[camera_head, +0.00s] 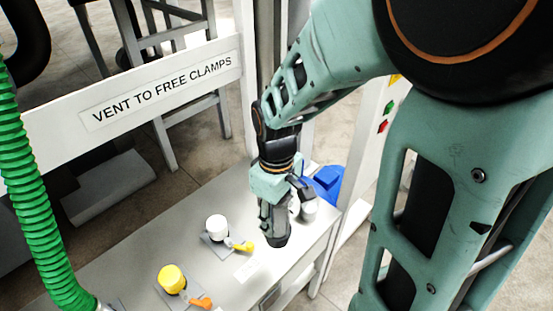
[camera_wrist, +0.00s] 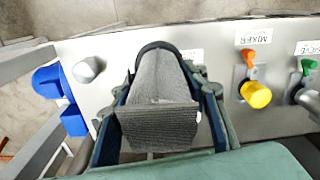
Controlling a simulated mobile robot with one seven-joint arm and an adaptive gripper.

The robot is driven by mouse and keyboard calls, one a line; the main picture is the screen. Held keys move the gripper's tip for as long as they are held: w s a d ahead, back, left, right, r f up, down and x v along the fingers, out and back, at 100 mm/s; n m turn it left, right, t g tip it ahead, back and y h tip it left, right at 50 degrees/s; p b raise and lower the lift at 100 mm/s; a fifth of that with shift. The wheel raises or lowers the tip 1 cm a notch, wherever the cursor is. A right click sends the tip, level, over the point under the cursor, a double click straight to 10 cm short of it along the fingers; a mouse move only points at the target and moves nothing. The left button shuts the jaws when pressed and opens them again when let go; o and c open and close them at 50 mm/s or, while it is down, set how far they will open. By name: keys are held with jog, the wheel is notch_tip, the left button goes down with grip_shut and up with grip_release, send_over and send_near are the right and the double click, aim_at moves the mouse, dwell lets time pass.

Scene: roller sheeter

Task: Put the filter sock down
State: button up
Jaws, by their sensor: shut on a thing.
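The filter sock is a grey woven sleeve with a dark rounded rim. It fills the middle of the wrist view (camera_wrist: 160,115), between the two fingers of my gripper (camera_wrist: 160,95). In the head view my gripper (camera_head: 274,208) points down over the right part of the bench top, shut on the sock (camera_head: 274,236). The sock's lower end is close to the light grey bench top (camera_head: 225,285); I cannot tell whether it touches. The fingers hide part of the sock in the head view.
A white knob with a yellow lever (camera_head: 217,230) and a yellow knob with an orange lever (camera_head: 172,279) stand left of my gripper. A small pale cylinder (camera_head: 309,208) and a blue bin (camera_head: 328,183) are right. A green hose (camera_head: 35,190) hangs at the left.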

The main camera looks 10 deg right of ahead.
jog(key=shift+s+a+f, duration=0.15)
jog(key=shift+s+f, duration=0.15)
jog(key=shift+f, duration=0.35)
jog(key=shift+w+f, duration=0.1)
jog(key=shift+f, duration=0.05)
jog(key=shift+w+d+f+b, duration=1.05)
jog(key=shift+w+f+b, duration=0.4)
jog(key=shift+w+f, duration=0.65)
jog(key=shift+w+d+f+b, duration=1.05)
jog(key=shift+w+f+b, duration=0.35)
jog(key=shift+w+f, duration=0.7)
jog(key=shift+w+d+f+b, duration=1.05)
jog(key=shift+w+f+b, duration=0.4)
jog(key=shift+w+f, duration=0.65)
jog(key=shift+s+f, duration=0.15)
jog(key=shift+f, duration=0.2)
jog(key=o, duration=1.4)
jog(key=shift+r, duration=0.1)
